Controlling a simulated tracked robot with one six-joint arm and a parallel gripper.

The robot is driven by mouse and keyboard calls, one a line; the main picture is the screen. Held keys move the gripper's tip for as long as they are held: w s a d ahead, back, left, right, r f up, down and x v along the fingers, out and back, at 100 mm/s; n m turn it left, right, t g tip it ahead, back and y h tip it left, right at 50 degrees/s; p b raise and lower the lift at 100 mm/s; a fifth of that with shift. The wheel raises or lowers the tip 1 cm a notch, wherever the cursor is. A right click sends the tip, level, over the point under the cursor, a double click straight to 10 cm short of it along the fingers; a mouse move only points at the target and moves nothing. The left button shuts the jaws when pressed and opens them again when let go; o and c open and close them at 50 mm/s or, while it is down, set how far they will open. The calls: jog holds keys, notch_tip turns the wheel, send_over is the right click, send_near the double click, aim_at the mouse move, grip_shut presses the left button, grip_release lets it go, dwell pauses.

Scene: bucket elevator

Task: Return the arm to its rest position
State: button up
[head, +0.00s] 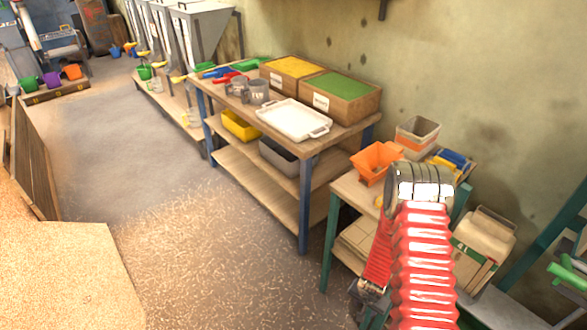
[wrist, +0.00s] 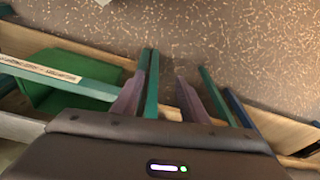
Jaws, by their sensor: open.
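My arm shows in the head view as a red ribbed sleeve (head: 425,265) with a grey joint (head: 420,185) at its top, in front of the small table at the right. A second red section slants down to the left behind it. My gripper (wrist: 163,78) shows in the wrist view with its two fingers apart and nothing between them. Speckled floor and a strip of wood show beyond the fingers. In the head view I cannot clearly make out the fingers.
In the wrist view a green bin (wrist: 68,82) lies left of the fingers. In the head view a workbench (head: 235,100) holds a white tray (head: 293,119) and boxes. An orange bin (head: 376,162) stands near my arm's joint. The floor (head: 190,230) at centre-left is clear.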

jog(key=s+a+r+n+g+y, duration=0.15)
jog(key=a+r, duration=0.25)
jog(key=r, duration=0.8)
jog(key=s+a+r+n+y, duration=0.1)
jog(key=s+a+r+n, duration=0.15)
jog(key=r, duration=1.05)
jog(key=s+a+r+n+t, duration=0.1)
jog(key=s+r, duration=0.3)
jog(key=r, duration=0.6)
jog(key=s+a+r+n+t+h, duration=0.1)
jog(key=s+r, duration=0.4)
jog(key=r, duration=0.6)
jog(key=s+a+r+n+t, duration=0.1)
jog(key=s+r+t, duration=0.2)
jog(key=r, duration=0.7)
jog(key=shift+s+r+n, duration=0.2)
jog(key=shift+s+n, duration=0.1)
jog(key=shift+s, duration=0.75)
